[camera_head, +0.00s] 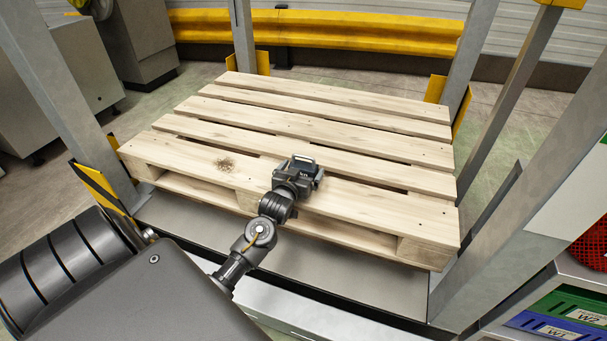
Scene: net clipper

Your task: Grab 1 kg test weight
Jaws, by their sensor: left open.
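I cannot make out a 1 kg test weight anywhere in this view. My left gripper (301,165) is over the front part of a wooden pallet (330,133), near the middle of its front boards. Its arm comes in from the lower left. The gripper is open, seen from behind and above, and its dark body hides the boards just under it. I cannot tell whether anything lies between its fingers. My right gripper is out of view.
The pallet's top is otherwise bare. Grey metal posts (245,40) stand around it, with yellow guards (97,186) at their feet. A yellow rail (370,31) runs behind. At lower right are a blue bin (535,323), a green bin (555,300) and something red and meshed (592,246).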

